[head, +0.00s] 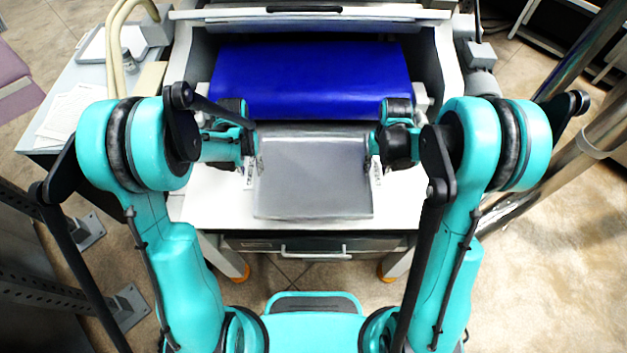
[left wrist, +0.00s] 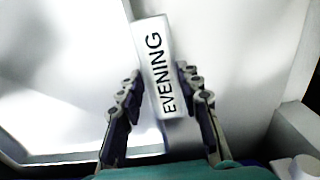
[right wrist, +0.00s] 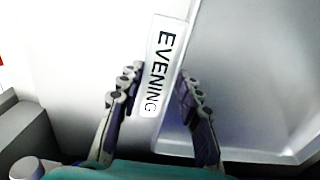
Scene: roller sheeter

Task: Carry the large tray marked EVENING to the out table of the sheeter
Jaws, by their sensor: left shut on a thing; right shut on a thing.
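The large grey tray (head: 313,180) is over the white out table (head: 215,205) of the sheeter, in front of the blue roller. I cannot tell whether it rests on the table or hangs just above it. My left gripper (head: 253,168) is shut on the tray's left side, at a label reading EVENING (left wrist: 160,70). My right gripper (head: 373,167) is shut on its right side, at a matching EVENING label (right wrist: 162,65). The wrist views show the fingers (left wrist: 158,98) and (right wrist: 160,95) on either side of each label. The tray looks empty and level.
The blue roller sheet (head: 312,80) of the sheeter lies just behind the tray. A drawer with a handle (head: 315,254) is under the table front. A side table with papers (head: 75,110) stands at the left, and metal posts (head: 560,150) stand at the right.

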